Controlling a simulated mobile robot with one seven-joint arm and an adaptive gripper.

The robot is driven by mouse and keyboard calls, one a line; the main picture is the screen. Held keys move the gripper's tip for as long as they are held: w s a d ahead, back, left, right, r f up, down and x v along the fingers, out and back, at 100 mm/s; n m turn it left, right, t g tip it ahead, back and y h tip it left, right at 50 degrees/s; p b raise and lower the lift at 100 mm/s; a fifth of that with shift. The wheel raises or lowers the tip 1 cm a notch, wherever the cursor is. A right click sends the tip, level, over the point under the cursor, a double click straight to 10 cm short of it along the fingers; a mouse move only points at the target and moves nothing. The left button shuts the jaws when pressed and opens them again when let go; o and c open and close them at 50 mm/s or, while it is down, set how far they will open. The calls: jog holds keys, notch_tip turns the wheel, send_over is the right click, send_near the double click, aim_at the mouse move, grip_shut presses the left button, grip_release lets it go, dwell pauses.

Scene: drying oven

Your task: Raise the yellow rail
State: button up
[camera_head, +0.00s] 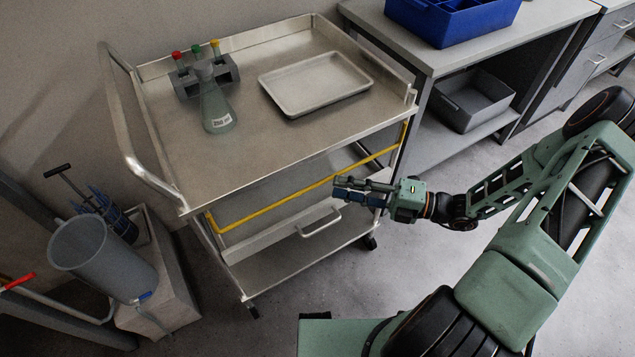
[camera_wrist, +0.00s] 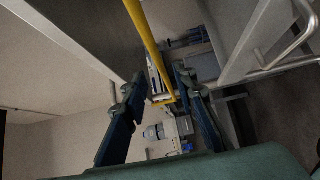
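The yellow rail (camera_head: 275,206) runs along the front of the steel cart, below its top shelf, with short upturned ends at the corners. My gripper (camera_head: 343,188) is at the front of the cart, by the middle to right part of the rail. In the wrist view the gripper (camera_wrist: 158,80) has its two fingers apart. The rail (camera_wrist: 146,38) appears in the gap between them, running from the top edge to near the fingertips. I cannot tell whether the fingers touch it.
The cart top (camera_head: 245,150) holds an empty tray (camera_head: 315,84), a flask (camera_head: 213,105) and a rack of capped tubes (camera_head: 187,83). A drawer handle (camera_head: 320,222) sits below the rail. A grey bin (camera_head: 103,262) stands left; a bench with a blue crate (camera_head: 450,22) stands right.

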aim_at(322, 184)
jog(key=x, duration=0.6)
jog(key=shift+a, duration=0.35)
grip_shut()
